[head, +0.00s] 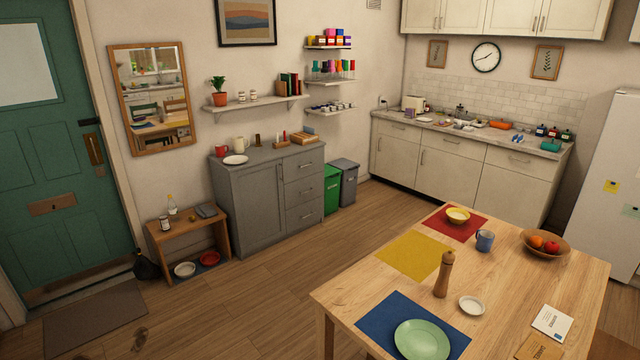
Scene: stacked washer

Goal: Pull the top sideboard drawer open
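The grey sideboard (251,198) stands against the back wall, left of the middle of the head view. Its left part is a door with a vertical handle, and its right part holds three stacked drawers. The top drawer (304,165) is shut, flush with the front, with a small horizontal handle (305,165). The middle drawer (305,191) and the bottom drawer (305,214) are shut too. Neither of my grippers shows in the head view.
A wooden table (490,278) with mats and dishes fills the right foreground. Green (331,188) and grey (345,180) bins stand right of the sideboard. A low wooden bench (187,233) stands to its left. Open wooden floor (240,300) lies before the sideboard.

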